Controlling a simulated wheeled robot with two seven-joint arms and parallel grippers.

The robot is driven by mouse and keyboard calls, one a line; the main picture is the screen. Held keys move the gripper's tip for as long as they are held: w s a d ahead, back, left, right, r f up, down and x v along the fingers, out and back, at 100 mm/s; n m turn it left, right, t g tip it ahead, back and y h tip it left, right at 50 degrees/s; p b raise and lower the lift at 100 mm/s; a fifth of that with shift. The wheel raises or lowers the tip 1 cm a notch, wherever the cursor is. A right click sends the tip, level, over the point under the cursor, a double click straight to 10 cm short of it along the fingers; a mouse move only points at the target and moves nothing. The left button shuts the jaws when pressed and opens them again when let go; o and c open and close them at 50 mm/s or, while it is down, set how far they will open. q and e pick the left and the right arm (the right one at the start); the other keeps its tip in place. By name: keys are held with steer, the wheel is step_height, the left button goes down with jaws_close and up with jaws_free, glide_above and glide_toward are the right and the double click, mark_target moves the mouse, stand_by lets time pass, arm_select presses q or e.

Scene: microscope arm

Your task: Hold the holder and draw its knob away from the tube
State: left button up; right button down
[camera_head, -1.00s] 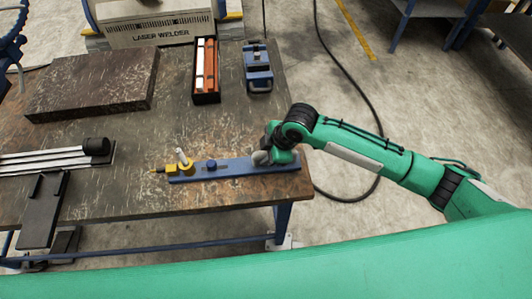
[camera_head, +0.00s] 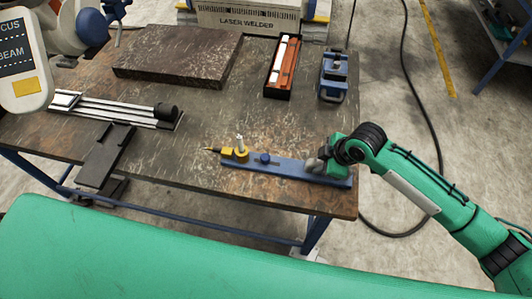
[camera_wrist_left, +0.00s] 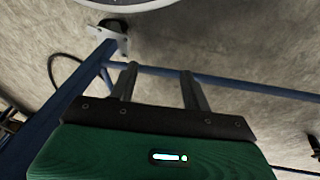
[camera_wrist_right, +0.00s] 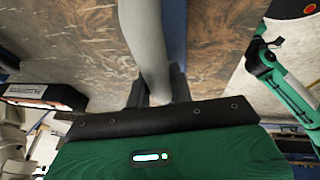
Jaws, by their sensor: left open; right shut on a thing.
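The holder is a long blue bar (camera_head: 290,170) lying near the table's front right corner. At its left end is a yellow block (camera_head: 228,154) with a pale upright tube (camera_head: 240,141) in it. A thin yellow knob (camera_head: 213,150) with a dark tip points left from the block. A round blue knob (camera_head: 264,158) sits on the bar. My right gripper (camera_head: 322,165) is shut on the grey post at the bar's right end; the post (camera_wrist_right: 148,45) stands between its fingers in the right wrist view. My left gripper (camera_wrist_left: 160,85) is open and empty, with floor and table legs beyond it.
A dark slab (camera_head: 180,57), an open box with orange and white contents (camera_head: 284,66) and a blue clamp-like device (camera_head: 334,75) stand farther back. A railed fixture (camera_head: 110,107) lies left. A white FOCUS/BEAM panel (camera_head: 22,62) shows at upper left. Table around the holder is clear.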

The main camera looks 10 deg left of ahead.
arm_select(q)
steer(key=w+d+r+h, duration=0.2)
steer(key=w+d+r, duration=0.1)
steer(key=d+r, duration=0.4)
steer(key=w+d+r+h, duration=0.1)
steer(key=w+d+r, duration=0.35)
steer(key=r, duration=0.35)
steer(key=s+d+r+m+g+h, duration=0.1)
steer(key=s+d+r+m+h, duration=0.1)
steer(key=d+r, duration=0.8)
step_height(320, 180, up, 28)
steer(key=m+g+y, duration=0.1)
steer(key=m+y, duration=0.2)
steer(key=y, duration=0.5)
glide_above(265, 157)
step_height(265, 157, down, 12)
steer(key=shift+r, duration=0.1)
